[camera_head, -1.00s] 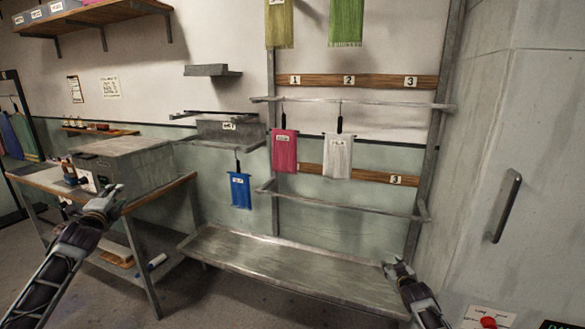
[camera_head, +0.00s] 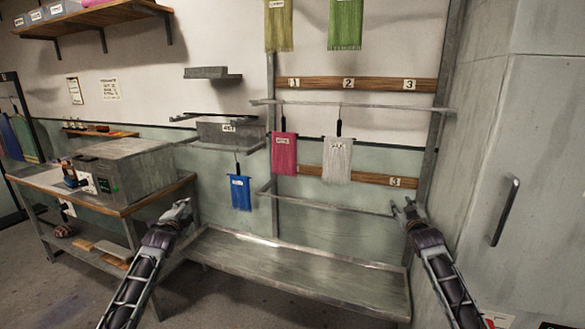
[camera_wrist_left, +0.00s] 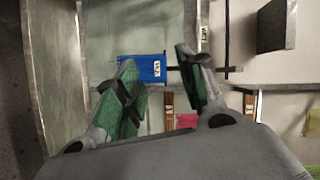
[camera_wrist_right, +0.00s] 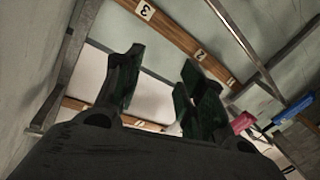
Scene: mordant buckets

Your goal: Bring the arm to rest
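My left gripper (camera_head: 179,209) is in the air in front of the metal bench, right of the wooden table. In the left wrist view its fingers (camera_wrist_left: 162,85) are spread apart with nothing between them, and a blue cloth (camera_wrist_left: 141,68) hangs well beyond. My right gripper (camera_head: 407,207) is in the air near the right post of the metal rack. In the right wrist view its fingers (camera_wrist_right: 158,85) are apart and empty, with the numbered board beyond them.
Pink (camera_head: 284,153), white (camera_head: 337,160) and blue (camera_head: 240,191) cloths hang by the rack. A metal trough bench (camera_head: 300,272) runs below. A grey box (camera_head: 125,165) stands on the wooden table at left. A cabinet door with a handle (camera_head: 505,212) is at right.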

